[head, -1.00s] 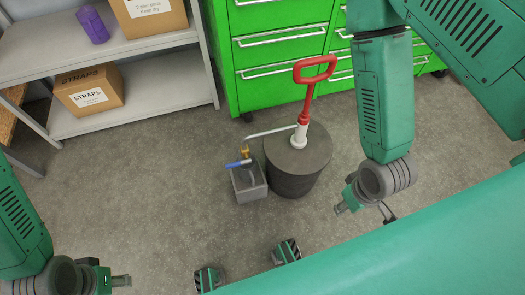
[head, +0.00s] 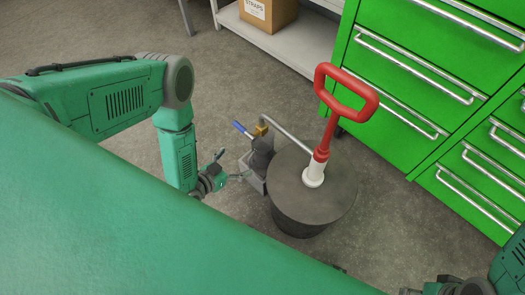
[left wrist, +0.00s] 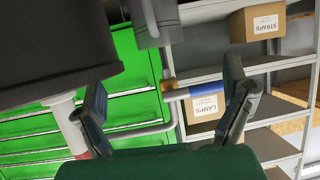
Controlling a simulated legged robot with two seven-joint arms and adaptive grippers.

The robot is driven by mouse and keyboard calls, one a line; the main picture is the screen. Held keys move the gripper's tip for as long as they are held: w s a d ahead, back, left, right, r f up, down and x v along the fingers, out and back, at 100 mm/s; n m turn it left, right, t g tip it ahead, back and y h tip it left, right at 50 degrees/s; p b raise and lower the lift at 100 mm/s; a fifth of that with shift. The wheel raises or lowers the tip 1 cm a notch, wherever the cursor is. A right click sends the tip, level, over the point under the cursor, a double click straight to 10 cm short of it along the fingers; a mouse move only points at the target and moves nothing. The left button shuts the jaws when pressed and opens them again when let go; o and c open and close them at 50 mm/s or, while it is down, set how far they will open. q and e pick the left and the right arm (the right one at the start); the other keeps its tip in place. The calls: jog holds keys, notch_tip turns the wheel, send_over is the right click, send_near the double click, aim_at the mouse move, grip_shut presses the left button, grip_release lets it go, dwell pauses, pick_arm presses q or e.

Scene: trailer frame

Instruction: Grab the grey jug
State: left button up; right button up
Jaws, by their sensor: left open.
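A dark grey shape, which looks like the grey jug (head: 262,154), is at a light grey box (head: 252,176) beside the drum, under the blue-handled tap (head: 242,129). In the left wrist view, which is upside down, the likely jug (left wrist: 154,26) shows at the top edge, partly cut off. My left gripper (head: 231,166) is open and empty just left of the box, its fingers pointing toward it. In the left wrist view the tap's blue lever (left wrist: 200,90) lies between my spread fingers (left wrist: 166,80). My right gripper (head: 455,287) is partly cut off at the bottom right.
The dark drum (head: 318,200) with a red-handled pump (head: 346,93) stands right beside the jug. Green drawer cabinets (head: 420,100) and a shelf (head: 315,42) stand behind. The floor left of the box is clear.

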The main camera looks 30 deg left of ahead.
aim_at(254, 150)
pick_arm(q)
jog(key=b+x, duration=0.2)
jog(key=x, duration=0.5)
jog(key=shift+w+d+f+b, duration=0.1)
jog(key=shift+w+f+b, duration=0.1)
jog(key=shift+f+b, duration=0.15)
jog(key=b+x, duration=0.1)
jog(key=x, duration=0.1)
jog(key=b+x, duration=0.1)
jog(key=r+b+x, duration=0.1)
jog(key=x, duration=0.1)
jog(key=shift+w+f, duration=0.2)
jog(key=shift+w, duration=0.35)
jog(key=shift+d, duration=0.1)
jog(key=shift+d+r, duration=0.1)
jog(key=shift+d, duration=0.05)
jog(key=c, duration=1.6)
